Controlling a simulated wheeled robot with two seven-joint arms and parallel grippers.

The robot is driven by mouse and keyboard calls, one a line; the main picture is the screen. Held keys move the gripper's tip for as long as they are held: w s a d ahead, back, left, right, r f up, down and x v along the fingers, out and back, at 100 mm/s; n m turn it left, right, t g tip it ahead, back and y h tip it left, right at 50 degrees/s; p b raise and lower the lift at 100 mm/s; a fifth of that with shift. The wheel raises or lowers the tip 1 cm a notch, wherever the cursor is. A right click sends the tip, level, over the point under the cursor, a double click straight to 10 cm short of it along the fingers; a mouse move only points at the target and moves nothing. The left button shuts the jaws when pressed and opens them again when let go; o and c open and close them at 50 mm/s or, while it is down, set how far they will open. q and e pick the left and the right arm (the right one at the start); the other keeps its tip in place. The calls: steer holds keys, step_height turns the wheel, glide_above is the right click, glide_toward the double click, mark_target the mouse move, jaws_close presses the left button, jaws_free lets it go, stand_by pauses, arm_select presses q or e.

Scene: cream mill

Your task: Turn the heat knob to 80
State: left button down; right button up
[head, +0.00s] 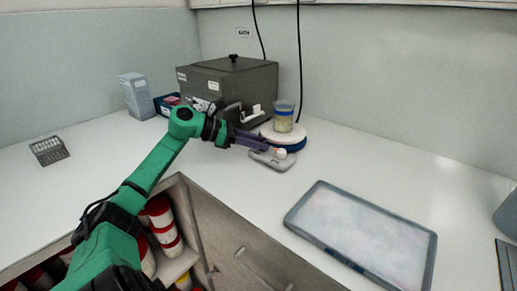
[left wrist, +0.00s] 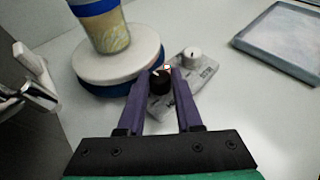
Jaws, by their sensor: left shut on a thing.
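A grey control box (head: 268,160) lies on the bench in front of a round white hotplate (head: 285,133) with a blue base. I cannot read any scale numbers. In the head view, my left gripper (head: 268,146) hides the black knob. My right gripper is not in view.
A beaker with yellowish contents (head: 284,118) stands on the hotplate, close to my left gripper. A dark grey boxy machine (head: 240,80) stands behind. A blue-rimmed tray (head: 318,244) lies to the right. The bench between the box and tray is clear.

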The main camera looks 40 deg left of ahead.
arm_select(q)
steer(key=shift+m+g+h, duration=0.4)
steer(key=shift+m+g, duration=0.1)
steer(key=c, duration=0.6)
jaws_free()
steer(key=shift+a, duration=0.1)
steer(key=shift+s+a, duration=0.15)
steer(key=shift+a, duration=0.05)
steer(key=b+v, duration=0.3)
steer(key=v, duration=1.1)
steer(key=shift+s+r, duration=0.1)
steer(key=shift+d, duration=0.1)
